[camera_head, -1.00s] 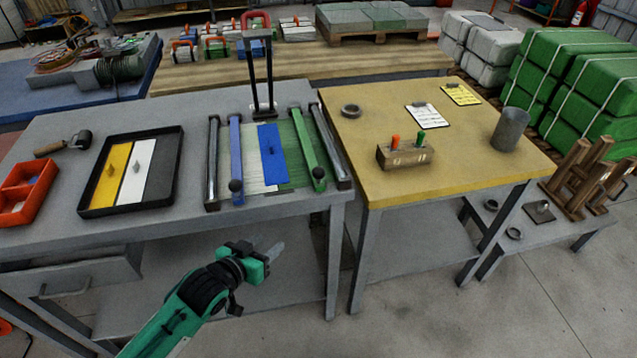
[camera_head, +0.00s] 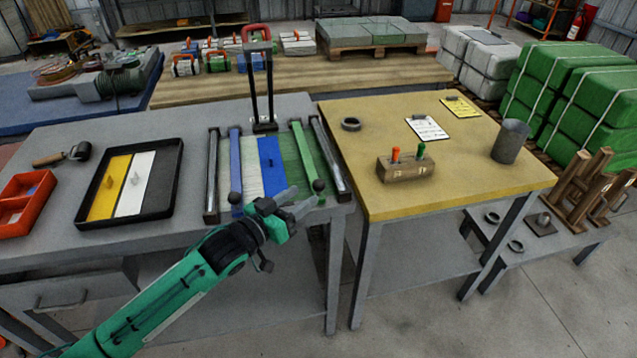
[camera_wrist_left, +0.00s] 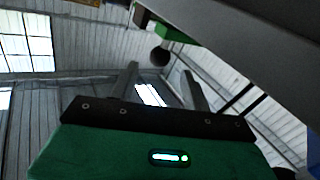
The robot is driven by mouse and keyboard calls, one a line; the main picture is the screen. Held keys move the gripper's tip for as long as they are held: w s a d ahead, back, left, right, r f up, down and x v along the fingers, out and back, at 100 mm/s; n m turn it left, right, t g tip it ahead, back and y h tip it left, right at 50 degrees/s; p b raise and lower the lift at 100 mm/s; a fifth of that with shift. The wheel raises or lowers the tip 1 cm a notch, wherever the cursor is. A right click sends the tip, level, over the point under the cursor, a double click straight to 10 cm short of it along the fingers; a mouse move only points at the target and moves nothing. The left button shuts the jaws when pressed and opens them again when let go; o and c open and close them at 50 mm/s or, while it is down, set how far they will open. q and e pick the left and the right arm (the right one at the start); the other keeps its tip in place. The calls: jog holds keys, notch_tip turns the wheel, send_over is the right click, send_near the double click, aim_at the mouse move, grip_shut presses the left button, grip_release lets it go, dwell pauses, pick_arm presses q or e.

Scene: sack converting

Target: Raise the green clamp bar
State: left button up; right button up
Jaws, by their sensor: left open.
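The green clamp bar (camera_head: 304,151) lies lowered along the right side of the woven sheet on the grey bench, with a dark ball knob (camera_head: 319,186) at its near end. My left gripper (camera_head: 298,199) is at the bench's front edge, just short of the knob and apart from it as far as I can tell. Its two fingers are open and empty. In the left wrist view the knob (camera_wrist_left: 159,56) shows ahead, between and beyond the fingertips (camera_wrist_left: 160,74), with a bit of green bar above it. My right gripper is not in view.
A blue clamp bar (camera_head: 235,165) lies to the left, and a blue strip (camera_head: 270,165) lies on the sheet. Metal rails flank the clamps. A black upright frame (camera_head: 262,85) stands behind. A black tray (camera_head: 180,150) is farther left; a yellow-topped table (camera_head: 440,180) is right.

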aim_at(314, 188)
pick_arm(q)
jog(key=x, duration=0.6)
jog(key=shift+w+d, duration=0.25)
grip_shut()
